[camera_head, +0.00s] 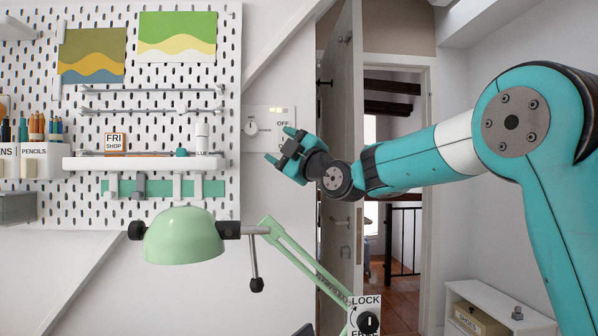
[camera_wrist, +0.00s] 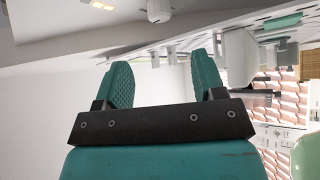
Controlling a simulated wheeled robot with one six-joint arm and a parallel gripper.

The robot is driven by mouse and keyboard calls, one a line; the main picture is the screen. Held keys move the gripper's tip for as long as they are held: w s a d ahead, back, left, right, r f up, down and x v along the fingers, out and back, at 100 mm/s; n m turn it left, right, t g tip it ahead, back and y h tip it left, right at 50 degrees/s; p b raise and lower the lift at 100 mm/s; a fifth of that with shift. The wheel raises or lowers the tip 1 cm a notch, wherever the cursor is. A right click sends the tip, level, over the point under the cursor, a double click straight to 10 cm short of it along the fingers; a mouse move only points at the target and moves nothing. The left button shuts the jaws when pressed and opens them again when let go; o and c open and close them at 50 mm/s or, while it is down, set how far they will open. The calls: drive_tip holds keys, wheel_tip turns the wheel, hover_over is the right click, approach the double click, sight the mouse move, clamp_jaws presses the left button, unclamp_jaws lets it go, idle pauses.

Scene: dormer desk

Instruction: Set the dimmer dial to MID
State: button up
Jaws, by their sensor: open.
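The dimmer dial (camera_head: 251,128) is a small white round knob on a pale wall panel (camera_head: 270,112), just right of the pegboard. Small labels sit around it; OFF is readable on the panel's right part. Its pointer setting is too small to read surely. A white knob, apparently the dial (camera_wrist: 158,10), shows at the top of the wrist view, beyond the fingers. My gripper (camera_head: 279,145) is open, in front of the panel's lower right, a little right of and below the dial. Its teal fingers (camera_wrist: 163,76) are apart with nothing between them.
A pegboard (camera_head: 150,200) with a white shelf (camera_head: 130,164) of small items is at left. A green lamp (camera_head: 185,237) stands below, its arm reaching to the lower right near a LOCK/FREE knob (camera_head: 368,322). A door (camera_head: 340,130) stands right of the panel, behind my arm.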

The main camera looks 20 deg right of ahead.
drive_tip(key=b+v, duration=0.1)
drive_tip(key=v, duration=0.4)
drive_tip(key=shift+s+d+f+b, duration=0.1)
drive_tip(key=shift+s+d+b, duration=0.05)
drive_tip(key=shift+s+b, duration=0.15)
